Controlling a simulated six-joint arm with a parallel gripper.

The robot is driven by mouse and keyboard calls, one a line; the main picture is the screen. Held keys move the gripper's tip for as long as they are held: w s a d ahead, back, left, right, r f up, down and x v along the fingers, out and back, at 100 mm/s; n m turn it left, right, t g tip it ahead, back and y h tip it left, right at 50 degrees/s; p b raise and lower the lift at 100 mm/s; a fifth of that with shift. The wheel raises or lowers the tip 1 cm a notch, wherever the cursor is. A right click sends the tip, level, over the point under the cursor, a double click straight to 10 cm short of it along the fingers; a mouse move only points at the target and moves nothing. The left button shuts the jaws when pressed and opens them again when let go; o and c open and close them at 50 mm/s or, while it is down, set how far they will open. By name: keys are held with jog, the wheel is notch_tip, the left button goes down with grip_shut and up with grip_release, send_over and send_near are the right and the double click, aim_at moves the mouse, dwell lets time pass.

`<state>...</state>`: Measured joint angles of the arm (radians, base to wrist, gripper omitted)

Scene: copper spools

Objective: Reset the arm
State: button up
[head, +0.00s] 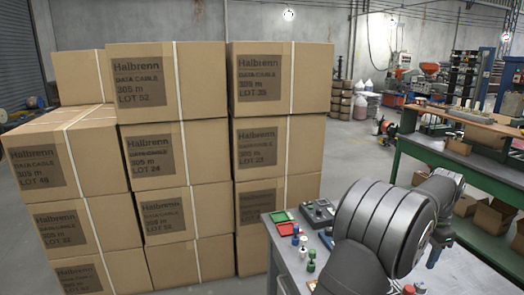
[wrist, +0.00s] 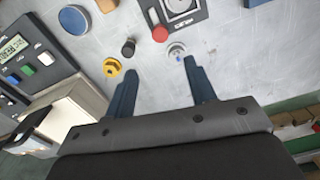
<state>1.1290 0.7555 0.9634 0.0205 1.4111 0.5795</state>
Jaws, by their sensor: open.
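My gripper (wrist: 159,70) shows in the wrist view with its two dark blue fingers spread apart and nothing between them. Its fingertips point over a grey worktop (wrist: 230,62). A yellow piece (wrist: 113,67), a dark round piece (wrist: 128,47), a red round piece (wrist: 159,33) and a pale spool-like piece (wrist: 176,51) lie beyond the fingertips. In the head view my dark arm reaches over the bench at the lower right, and one blue finger (head: 433,258) shows at its end. I cannot tell the spools' copper.
Tall stacks of cardboard boxes (head: 180,150) stand at the left. A green workbench (head: 440,160) stands at the right. Open floor lies behind.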

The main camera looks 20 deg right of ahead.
aim_at(410, 288)
notch_tip(410, 288, down, 14)
jog(key=shift+w+r, duration=0.15)
jog(key=m, duration=0.3)
jog(key=shift+m, duration=0.4)
jog(key=m, duration=0.3)
jog(key=shift+m, duration=0.4)
jog(key=shift+r+m, duration=0.3)
notch_tip(410, 288, up, 9)
jog(key=shift+o, duration=0.2)
jog(key=shift+a, duration=0.1)
